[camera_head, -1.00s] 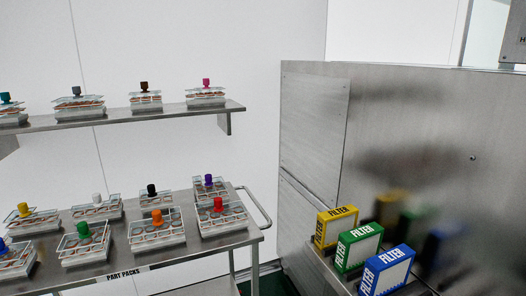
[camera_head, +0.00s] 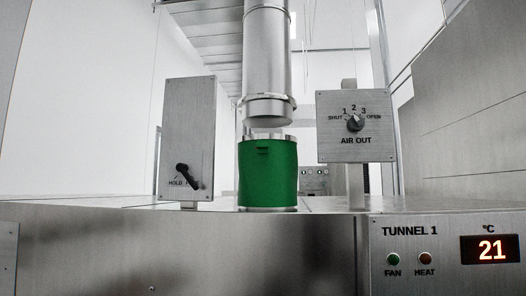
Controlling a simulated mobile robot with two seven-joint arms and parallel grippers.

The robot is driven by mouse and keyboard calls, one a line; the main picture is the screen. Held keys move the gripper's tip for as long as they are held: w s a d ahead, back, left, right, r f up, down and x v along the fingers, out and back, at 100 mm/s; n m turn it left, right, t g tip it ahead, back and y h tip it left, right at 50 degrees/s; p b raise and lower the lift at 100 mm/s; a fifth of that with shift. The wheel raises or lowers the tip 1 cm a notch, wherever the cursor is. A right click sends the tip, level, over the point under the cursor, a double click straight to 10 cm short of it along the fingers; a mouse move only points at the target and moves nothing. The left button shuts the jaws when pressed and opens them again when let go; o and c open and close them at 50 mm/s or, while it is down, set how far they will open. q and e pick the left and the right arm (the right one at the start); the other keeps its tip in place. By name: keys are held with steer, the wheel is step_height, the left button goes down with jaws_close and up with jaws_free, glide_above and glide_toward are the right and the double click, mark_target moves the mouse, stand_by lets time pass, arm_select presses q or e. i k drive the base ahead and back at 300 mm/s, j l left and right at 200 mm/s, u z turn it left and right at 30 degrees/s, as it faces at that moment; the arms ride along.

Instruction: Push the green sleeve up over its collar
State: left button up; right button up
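The green sleeve (camera_head: 268,176) stands upright around a short metal pipe stub on top of the steel tunnel housing. A small tab shows near its upper front. The stub's bare rim shows just above the sleeve. Above it hangs a wide vertical metal duct (camera_head: 268,55) with a collar (camera_head: 268,108) around its lower end. A small gap lies between the duct's lower end and the stub. Neither of my grippers is in view.
Left of the sleeve is a steel panel (camera_head: 188,125) with a black lever marked HOLD. Right is the AIR OUT box (camera_head: 356,127) with a dial. The housing front (camera_head: 445,255) reads TUNNEL 1, with FAN and HEAT lamps and a display of 21.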

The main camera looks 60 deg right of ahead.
mark_target(263, 146)
steer(key=z, duration=1.8)
